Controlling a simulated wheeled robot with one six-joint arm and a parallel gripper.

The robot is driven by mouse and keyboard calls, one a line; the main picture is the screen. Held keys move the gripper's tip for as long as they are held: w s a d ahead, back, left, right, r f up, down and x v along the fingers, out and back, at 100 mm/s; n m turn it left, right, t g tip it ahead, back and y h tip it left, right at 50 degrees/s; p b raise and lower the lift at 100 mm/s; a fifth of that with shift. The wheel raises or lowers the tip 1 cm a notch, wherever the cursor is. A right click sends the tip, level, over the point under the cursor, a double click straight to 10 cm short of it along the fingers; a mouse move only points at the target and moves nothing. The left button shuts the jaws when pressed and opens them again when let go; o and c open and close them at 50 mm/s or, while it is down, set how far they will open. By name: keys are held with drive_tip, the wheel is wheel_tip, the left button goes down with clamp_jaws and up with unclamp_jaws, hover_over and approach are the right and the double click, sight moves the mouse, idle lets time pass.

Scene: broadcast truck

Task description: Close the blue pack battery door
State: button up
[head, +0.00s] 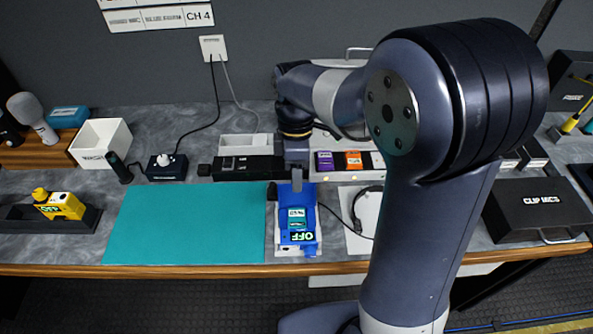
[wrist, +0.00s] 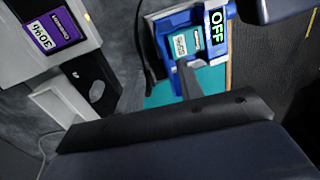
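The blue pack (head: 311,220) lies on a white holder at the counter's front, its OFF display facing the front edge. It also shows at the top of the wrist view (wrist: 221,45). A teal-labelled battery (head: 296,218) is visible in its bay, so the bay is uncovered. A blue section at the pack's far end, beside my fingers, looks like the battery door; its exact angle is unclear. My gripper (head: 297,180) points down over this far end.
A teal mat (head: 185,225) lies clear to the left. Beyond my gripper is a charger with purple (head: 324,161) and orange (head: 353,160) batteries. A cable and a white sheet lie right of the pack. A yellow pack (head: 66,205) sits in a tray at far left.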

clamp_jaws()
idle(0.3)
